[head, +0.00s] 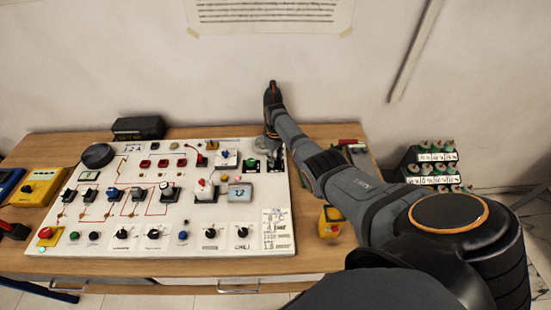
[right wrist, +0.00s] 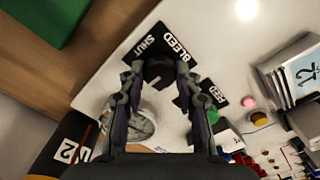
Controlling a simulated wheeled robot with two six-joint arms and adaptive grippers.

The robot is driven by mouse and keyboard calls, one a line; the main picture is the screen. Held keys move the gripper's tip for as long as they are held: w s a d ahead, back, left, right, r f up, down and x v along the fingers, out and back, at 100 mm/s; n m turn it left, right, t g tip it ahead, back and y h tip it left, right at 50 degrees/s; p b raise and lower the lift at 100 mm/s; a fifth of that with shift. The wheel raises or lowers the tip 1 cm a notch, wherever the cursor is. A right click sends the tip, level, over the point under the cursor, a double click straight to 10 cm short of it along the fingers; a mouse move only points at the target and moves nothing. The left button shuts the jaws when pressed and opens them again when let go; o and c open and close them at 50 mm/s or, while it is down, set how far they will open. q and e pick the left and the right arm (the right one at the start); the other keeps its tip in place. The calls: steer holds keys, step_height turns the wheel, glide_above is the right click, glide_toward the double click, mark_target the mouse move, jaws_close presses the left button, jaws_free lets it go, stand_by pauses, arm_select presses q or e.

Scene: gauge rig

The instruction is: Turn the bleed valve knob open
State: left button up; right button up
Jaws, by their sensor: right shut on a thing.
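The bleed valve knob (right wrist: 158,74) is a small black knob on the white panel (right wrist: 95,95), beside a black plate (right wrist: 165,42) lettered BLEED and SHUT. In the right wrist view my right gripper (right wrist: 158,70) has one finger on each side of the knob and is shut on it. The fingers hide part of the knob's sides, and I cannot tell its exact turn. In the head view my right gripper (head: 272,136) is at the panel's back right corner, and the arm and gripper hide the knob there. My left gripper is not in view.
A round gauge (right wrist: 143,124) and a green knob (right wrist: 212,116) sit close to the gripper. The panel's other switches and knobs lie to the left in the head view. A labelled rack (head: 432,165) stands farther right.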

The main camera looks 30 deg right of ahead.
mark_target(276, 160)
steer(key=shift+r, duration=0.1)
steer(key=o, duration=1.1)
steer(key=shift+o, duration=0.2)
step_height(276, 160, up, 12)
